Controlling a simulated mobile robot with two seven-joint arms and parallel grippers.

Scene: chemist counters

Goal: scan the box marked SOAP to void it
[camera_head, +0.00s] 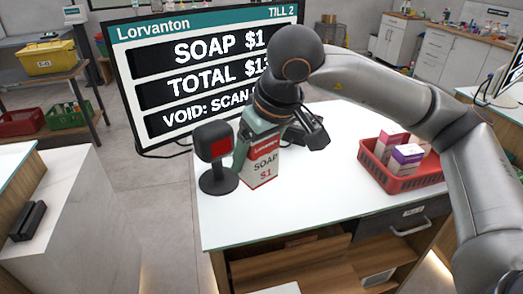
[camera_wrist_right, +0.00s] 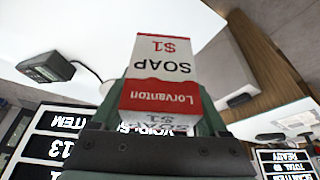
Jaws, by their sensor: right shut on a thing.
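The SOAP box (camera_head: 263,165) is white with a red band and red base and reads "SOAP $1". My right gripper (camera_head: 258,140) is shut on it from above. The box is upright over the white counter; I cannot tell whether it touches the top. Its label also shows upside down in the right wrist view (camera_wrist_right: 163,60), between the fingers. The black scanner (camera_head: 215,158) with a red window stands just left of the box. The till screen (camera_head: 200,75) reads "SOAP $1", a partly hidden TOTAL and "VOID: SCAN", the rest covered by my arm. My left gripper is out of view.
A red basket (camera_head: 412,183) with several small boxes (camera_head: 404,158) stands at the right of the white counter (camera_head: 310,205). The counter's front middle is clear. A drawer (camera_head: 402,222) is below. A side counter (camera_head: 75,215) with a black device (camera_head: 28,221) is at left.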

